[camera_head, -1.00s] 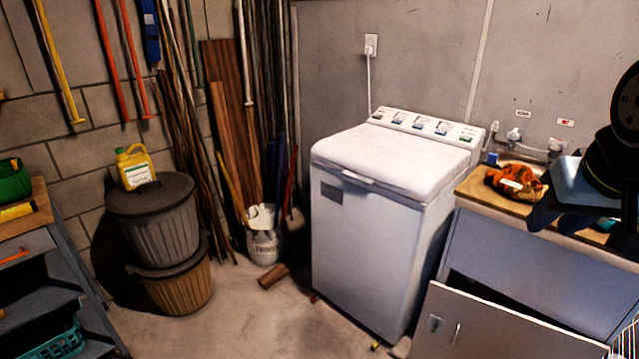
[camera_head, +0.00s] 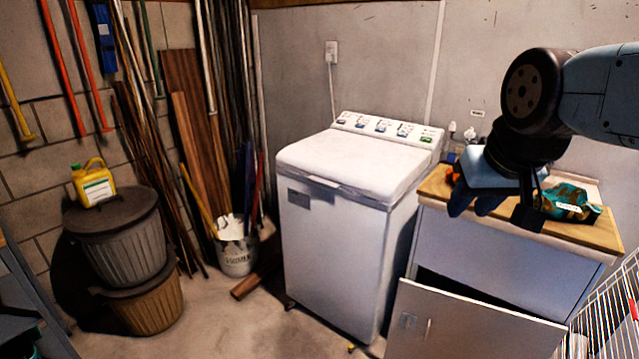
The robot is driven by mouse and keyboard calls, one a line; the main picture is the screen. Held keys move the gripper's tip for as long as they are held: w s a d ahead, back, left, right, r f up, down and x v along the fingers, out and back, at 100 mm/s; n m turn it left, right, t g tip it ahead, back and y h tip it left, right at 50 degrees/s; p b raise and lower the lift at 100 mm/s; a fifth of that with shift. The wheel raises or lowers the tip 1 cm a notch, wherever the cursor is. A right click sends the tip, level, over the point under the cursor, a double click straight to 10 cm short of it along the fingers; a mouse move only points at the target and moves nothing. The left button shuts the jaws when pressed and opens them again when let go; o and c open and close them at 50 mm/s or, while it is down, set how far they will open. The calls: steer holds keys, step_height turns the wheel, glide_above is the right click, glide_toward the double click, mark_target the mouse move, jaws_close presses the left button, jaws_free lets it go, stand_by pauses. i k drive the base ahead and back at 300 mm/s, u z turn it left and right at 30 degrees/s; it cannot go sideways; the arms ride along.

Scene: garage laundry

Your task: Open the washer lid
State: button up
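The white top-loading washer (camera_head: 335,250) stands against the back wall in the middle of the view. Its lid (camera_head: 345,160) is down and shut, with a handle lip (camera_head: 322,181) along the front edge. The control panel (camera_head: 385,128) runs behind the lid. My gripper (camera_head: 492,208) hangs to the right of the washer, in front of the wood-topped counter, apart from the lid. Its dark fingers point down, and their spacing is unclear from this angle. I see nothing held in it.
The counter (camera_head: 570,234) right of the washer carries a teal-and-brown cloth (camera_head: 567,203). A cabinet door (camera_head: 460,325) hangs open low in front. A white wire basket (camera_head: 610,310) is at the right edge. A bucket (camera_head: 237,255) and lidded bins (camera_head: 120,245) stand left. Floor before the washer shows some room.

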mark_target(381, 170)
steer(key=i, duration=0.9)
